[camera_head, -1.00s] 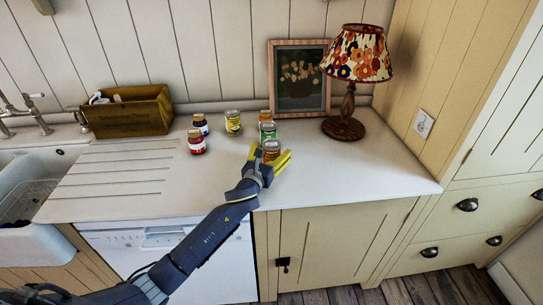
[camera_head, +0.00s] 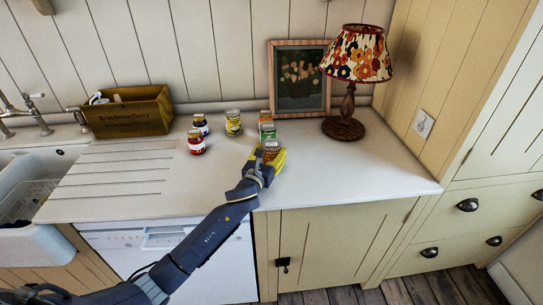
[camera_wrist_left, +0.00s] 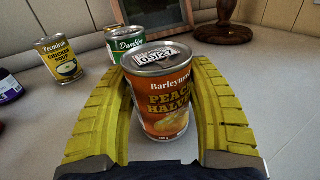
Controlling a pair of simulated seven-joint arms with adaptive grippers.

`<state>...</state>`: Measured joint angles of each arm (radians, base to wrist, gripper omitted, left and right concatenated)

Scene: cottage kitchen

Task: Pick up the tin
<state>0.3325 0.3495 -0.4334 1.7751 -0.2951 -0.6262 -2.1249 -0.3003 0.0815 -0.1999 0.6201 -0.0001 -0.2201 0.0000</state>
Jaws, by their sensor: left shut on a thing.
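A peach halves tin (camera_wrist_left: 161,95) with an orange and red label stands upright between the yellow fingers of my left gripper (camera_wrist_left: 160,112) in the left wrist view. The fingers are shut on its two sides. In the head view the tin (camera_head: 271,149) is near the front middle of the counter, with my left gripper (camera_head: 268,160) around it. The gripper hides its lower part. I cannot see a gap under the tin. My right gripper is not in view.
A green tin (camera_head: 268,131) stands close behind, with an orange-topped can (camera_head: 265,116) beyond it. A yellow tin (camera_head: 233,122) and two jars (camera_head: 197,142) stand to the left. A lamp (camera_head: 344,128), a picture frame (camera_head: 299,78) and a wooden crate (camera_head: 129,112) are at the back. The right counter is clear.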

